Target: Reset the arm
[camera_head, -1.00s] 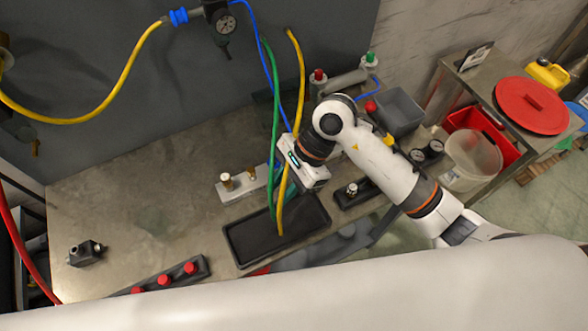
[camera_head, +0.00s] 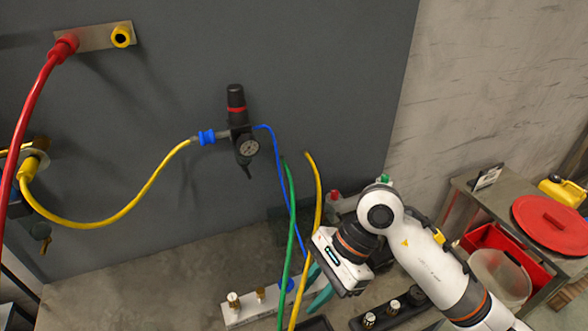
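My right arm (camera_head: 425,262) comes in from the lower right. Its white and black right gripper (camera_head: 328,276) hangs beside the yellow hose (camera_head: 316,212) and the green hose (camera_head: 291,222). Teal parts show just below the gripper. I cannot tell whether they are its fingers, nor whether it is shut on anything. My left gripper is not in view.
A grey panel carries a pressure regulator (camera_head: 239,130), a yellow hose (camera_head: 112,218) and a red hose (camera_head: 27,120). A brass-fitted block (camera_head: 252,308) stands on the bench. A side table at right holds a red lid (camera_head: 549,222) and a clear tub (camera_head: 497,280).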

